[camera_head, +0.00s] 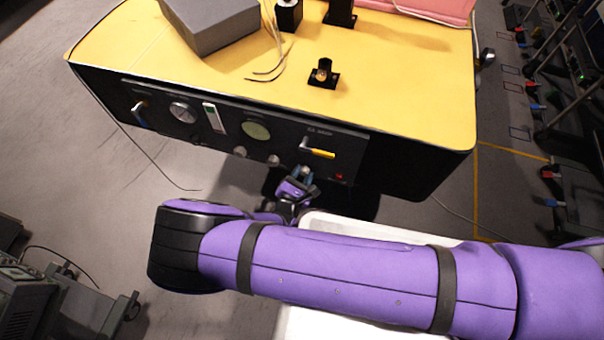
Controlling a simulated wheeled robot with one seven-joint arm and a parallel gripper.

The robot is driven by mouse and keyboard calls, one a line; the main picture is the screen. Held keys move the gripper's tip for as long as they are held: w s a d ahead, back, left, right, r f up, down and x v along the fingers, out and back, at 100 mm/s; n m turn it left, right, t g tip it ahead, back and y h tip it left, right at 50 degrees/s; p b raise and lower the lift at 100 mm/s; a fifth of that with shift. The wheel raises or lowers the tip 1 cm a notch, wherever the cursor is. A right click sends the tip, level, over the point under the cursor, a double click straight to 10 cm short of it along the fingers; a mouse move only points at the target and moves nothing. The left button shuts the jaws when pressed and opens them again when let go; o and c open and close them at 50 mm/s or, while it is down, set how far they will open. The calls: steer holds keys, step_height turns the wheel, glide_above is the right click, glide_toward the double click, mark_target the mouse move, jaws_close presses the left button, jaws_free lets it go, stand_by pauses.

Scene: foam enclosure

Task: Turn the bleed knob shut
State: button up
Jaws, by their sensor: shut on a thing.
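A black control panel (225,142) runs along the front of a yellow-topped cart. Low on it are two small pale round knobs, one at the left (240,151) and one to its right (273,160). My gripper (304,174) is at the panel's lower edge, right of these knobs and below a yellow-handled lever (318,152). It is shut on a small knob there, which the fingers mostly hide. I take this as the bleed knob; its label and turn angle cannot be read.
A grey box (213,22) and a small black fitting (323,75) sit on the yellow top (400,95). Open floor lies left.

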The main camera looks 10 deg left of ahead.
steer(key=o, duration=0.9)
steer(key=shift+o, duration=0.2)
steer(key=shift+s, duration=0.1)
steer(key=s+a, duration=0.1)
steer(key=s, duration=0.9)
steer(key=shift+s+r, duration=0.3)
steer(key=shift+r, duration=0.15)
steer(key=shift+a, duration=0.15)
